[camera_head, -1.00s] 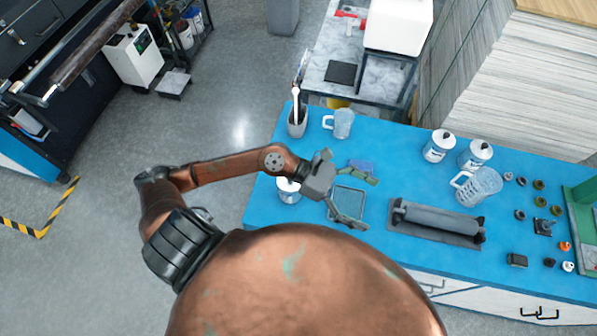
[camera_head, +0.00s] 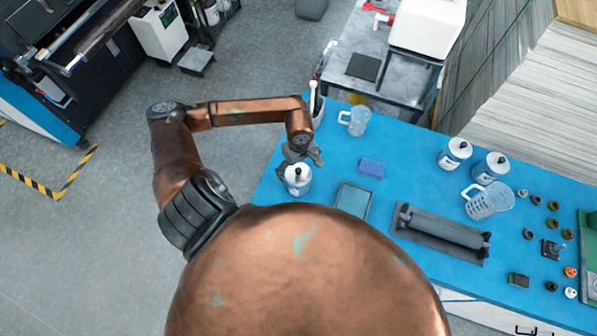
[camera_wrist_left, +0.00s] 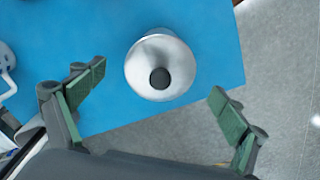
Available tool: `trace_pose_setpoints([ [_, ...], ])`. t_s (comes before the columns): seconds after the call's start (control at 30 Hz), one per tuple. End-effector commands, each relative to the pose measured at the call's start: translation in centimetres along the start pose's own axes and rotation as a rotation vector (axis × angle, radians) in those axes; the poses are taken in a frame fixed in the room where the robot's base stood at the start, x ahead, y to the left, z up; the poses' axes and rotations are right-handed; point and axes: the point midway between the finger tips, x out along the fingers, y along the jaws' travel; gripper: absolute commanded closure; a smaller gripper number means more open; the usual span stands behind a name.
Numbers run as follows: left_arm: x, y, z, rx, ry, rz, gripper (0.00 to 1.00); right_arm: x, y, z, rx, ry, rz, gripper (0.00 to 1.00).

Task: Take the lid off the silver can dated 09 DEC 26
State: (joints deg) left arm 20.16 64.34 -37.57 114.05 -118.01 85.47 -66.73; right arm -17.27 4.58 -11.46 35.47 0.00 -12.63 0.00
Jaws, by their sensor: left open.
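A silver-white can with a black lid knob (camera_head: 298,179) stands upright at the left end of the blue table. My left gripper (camera_head: 303,157) is just behind it in the head view. In the left wrist view the can's domed lid (camera_wrist_left: 160,67) with its dark knob lies ahead of my open left fingers (camera_wrist_left: 160,112), apart from them. Two similar cans stand at the back right, one (camera_head: 455,153) left of the other (camera_head: 490,168). No date is readable on any can. My right gripper is not in view.
A clear mug (camera_head: 355,121), a blue sponge-like block (camera_head: 371,168), a grey tray (camera_head: 353,200), a roller on a stand (camera_head: 440,230) and a clear jug (camera_head: 488,201) share the table. Small knobs and parts lie at the right.

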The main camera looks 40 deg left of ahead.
Motion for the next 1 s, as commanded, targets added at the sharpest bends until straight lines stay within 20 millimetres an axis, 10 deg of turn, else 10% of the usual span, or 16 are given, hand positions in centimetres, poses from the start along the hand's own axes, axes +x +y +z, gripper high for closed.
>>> trace_pose_setpoints([
  [0.47, 2.6, -0.1, -0.1, -0.002, -0.001, 0.001, 0.09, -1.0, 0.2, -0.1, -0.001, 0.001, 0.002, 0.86],
  [1.0, 2.5, -0.1, -0.1, -0.003, -0.001, 0.001, 0.45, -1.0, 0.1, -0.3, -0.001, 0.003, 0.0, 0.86],
])
